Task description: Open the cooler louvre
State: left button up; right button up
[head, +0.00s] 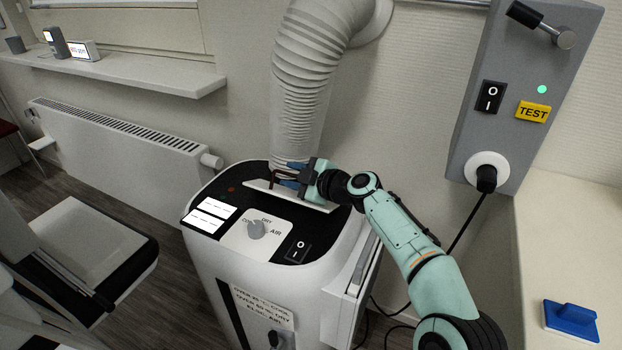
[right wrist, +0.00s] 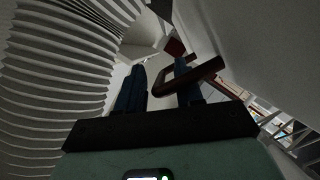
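The cooler (head: 205,255) is a white unit with a black top and a thick hose behind it. Its louvre (head: 318,207) looks like a long pale flap across the top, behind the dial, standing tilted; how far open it is, I cannot tell. My right gripper (head: 282,177) is at the louvre, its blue fingers pointing left just above and behind the flap. In the right wrist view, the fingers (right wrist: 160,88) are apart, and a dark brown bar (right wrist: 208,72) crosses in front of the right finger; I cannot tell whether they touch. My left gripper is out of view.
The ribbed hose (head: 305,75) rises close behind the gripper. A grey wall box (head: 515,90) hangs at right, with a cable below. A chair (head: 85,240) and radiator (head: 120,155) are left.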

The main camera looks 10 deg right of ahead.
jog(key=v, duration=1.3)
jog(key=shift+c, duration=0.3)
